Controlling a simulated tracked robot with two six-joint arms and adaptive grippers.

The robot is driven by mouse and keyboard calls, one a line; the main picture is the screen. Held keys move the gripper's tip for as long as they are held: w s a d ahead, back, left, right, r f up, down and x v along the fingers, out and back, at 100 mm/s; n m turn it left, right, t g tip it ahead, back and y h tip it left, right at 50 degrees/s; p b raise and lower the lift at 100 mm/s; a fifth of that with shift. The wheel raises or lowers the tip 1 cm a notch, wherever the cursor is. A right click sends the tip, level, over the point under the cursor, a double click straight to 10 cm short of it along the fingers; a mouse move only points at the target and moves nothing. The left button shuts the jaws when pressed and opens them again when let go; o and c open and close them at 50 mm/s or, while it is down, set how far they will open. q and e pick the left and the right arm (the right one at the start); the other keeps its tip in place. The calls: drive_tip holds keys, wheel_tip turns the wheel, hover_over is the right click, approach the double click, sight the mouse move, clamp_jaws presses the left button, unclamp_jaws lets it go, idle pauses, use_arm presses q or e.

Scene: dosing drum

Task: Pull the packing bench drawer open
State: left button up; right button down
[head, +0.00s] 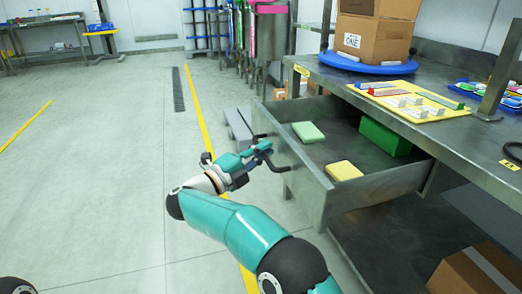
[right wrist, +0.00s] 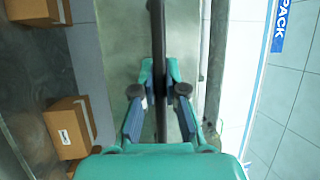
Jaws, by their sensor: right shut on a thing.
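The packing bench drawer (head: 309,188) is a grey metal drawer under the bench top in the head view. It stands pulled out, with its inside showing. Its dark bar handle (head: 277,166) is on the front panel. My right gripper (head: 262,150) is at this handle, with its arm reaching in from below. In the right wrist view the handle (right wrist: 159,50) runs upright between the two fingers (right wrist: 160,92), which are shut on it. The drawer holds a light green block (head: 308,132), a yellow block (head: 344,171) and a green box (head: 384,138). My left gripper is not in view.
The bench top (head: 455,139) carries a cardboard box (head: 372,38) on a blue disc (head: 368,66) and a yellow tray (head: 455,104). Another carton (head: 474,272) sits low at right. The floor (head: 95,170) left of the drawer is open.

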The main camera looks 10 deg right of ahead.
drive_tip(key=shift+a+f, duration=0.25)
drive_tip(key=shift+a, duration=0.05)
drive_tip(key=c, duration=1.5)
unclamp_jaws()
drive_tip(key=shift+w, duration=0.1)
drive_tip(key=shift+r, duration=0.1)
drive_tip(key=shift+r, duration=0.1)
